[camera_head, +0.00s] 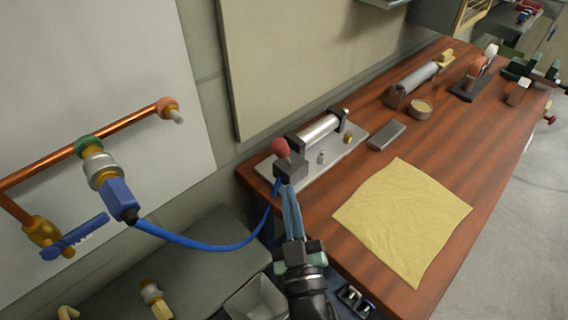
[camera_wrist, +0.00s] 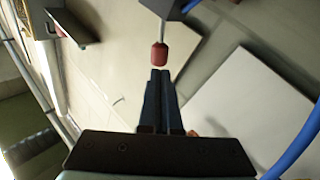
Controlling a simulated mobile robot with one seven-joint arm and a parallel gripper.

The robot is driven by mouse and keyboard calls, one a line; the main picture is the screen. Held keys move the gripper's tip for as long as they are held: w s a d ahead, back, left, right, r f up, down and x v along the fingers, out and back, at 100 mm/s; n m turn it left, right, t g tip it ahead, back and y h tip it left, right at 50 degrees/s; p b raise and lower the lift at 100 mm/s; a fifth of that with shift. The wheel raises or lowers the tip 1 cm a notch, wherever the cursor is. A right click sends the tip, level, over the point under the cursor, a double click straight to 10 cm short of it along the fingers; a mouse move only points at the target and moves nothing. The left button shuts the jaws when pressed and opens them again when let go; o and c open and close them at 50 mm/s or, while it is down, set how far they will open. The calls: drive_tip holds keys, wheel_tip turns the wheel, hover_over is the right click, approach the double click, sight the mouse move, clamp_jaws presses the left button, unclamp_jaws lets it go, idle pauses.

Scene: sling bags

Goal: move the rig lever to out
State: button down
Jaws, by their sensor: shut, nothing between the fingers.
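The rig (camera_head: 345,142) is a grey plate at the near left end of the bench, carrying a silver cylinder and a dark valve block (camera_head: 291,168). Its lever has a red knob (camera_head: 280,147) standing above the block. In the wrist view the red knob (camera_wrist: 159,54) hangs on a thin stem from the dark block. My gripper (camera_head: 288,188) is shut and empty, its fingers beside the block in the head view. In the wrist view my fingertips (camera_wrist: 160,74) point at the knob with a slight gap showing. I cannot read any lever markings.
A blue hose (camera_head: 205,243) runs from the wall pipe's valve toward the rig. A grey block (camera_head: 387,135) and a yellow cloth (camera_head: 402,220) lie on the wooden bench (camera_head: 465,120). Further tools stand toward the far end. A grey bin (camera_head: 256,302) sits below, near my arm.

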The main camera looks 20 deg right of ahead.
sight(281, 154)
drive_tip(key=shift+p+x, duration=0.55)
drive_tip(key=shift+x, duration=2.55)
